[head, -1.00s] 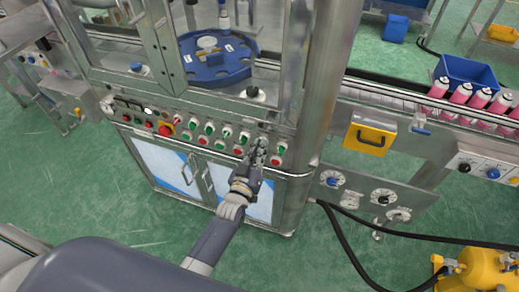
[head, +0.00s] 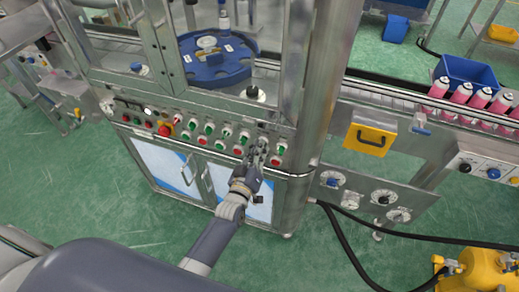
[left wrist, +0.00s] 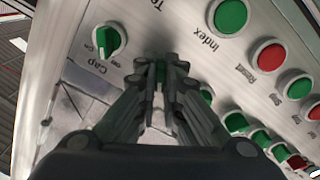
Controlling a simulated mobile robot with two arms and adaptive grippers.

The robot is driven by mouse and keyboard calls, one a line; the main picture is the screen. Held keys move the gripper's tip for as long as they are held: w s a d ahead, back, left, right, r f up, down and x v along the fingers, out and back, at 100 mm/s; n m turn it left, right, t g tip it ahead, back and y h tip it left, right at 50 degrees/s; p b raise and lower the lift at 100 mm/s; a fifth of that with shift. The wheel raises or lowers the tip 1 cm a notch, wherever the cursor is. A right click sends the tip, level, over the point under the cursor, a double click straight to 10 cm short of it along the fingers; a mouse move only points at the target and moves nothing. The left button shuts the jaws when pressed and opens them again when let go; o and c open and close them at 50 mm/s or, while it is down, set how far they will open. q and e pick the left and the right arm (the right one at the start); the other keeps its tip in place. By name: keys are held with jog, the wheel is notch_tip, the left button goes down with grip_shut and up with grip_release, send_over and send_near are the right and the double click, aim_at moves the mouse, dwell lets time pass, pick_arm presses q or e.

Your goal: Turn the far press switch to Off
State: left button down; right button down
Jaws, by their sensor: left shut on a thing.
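The front panel (head: 150,111) of the metal machine carries rows of green and red buttons and switches. My left gripper (head: 260,148) is at the right part of this panel, its fingertips against it. In the left wrist view the left gripper (left wrist: 160,72) is shut on a small green switch knob (left wrist: 160,66), mostly hidden between the fingers. Its label and setting cannot be read. A green knob labelled Cap (left wrist: 108,40) sits beside it, apart from the fingers. My right gripper is not in view.
Green and red buttons, such as a green one (left wrist: 231,16) and a red one (left wrist: 271,56), surround the fingers closely. A red emergency button (head: 165,130) is farther left. A conveyor with pink cans (head: 460,97) runs at right. Black hoses (head: 345,255) lie on the floor.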

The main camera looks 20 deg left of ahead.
pick_arm(q)
jog(key=c, duration=1.7)
grip_release()
jog(key=s, duration=1.2)
jog(key=shift+a, duration=0.2)
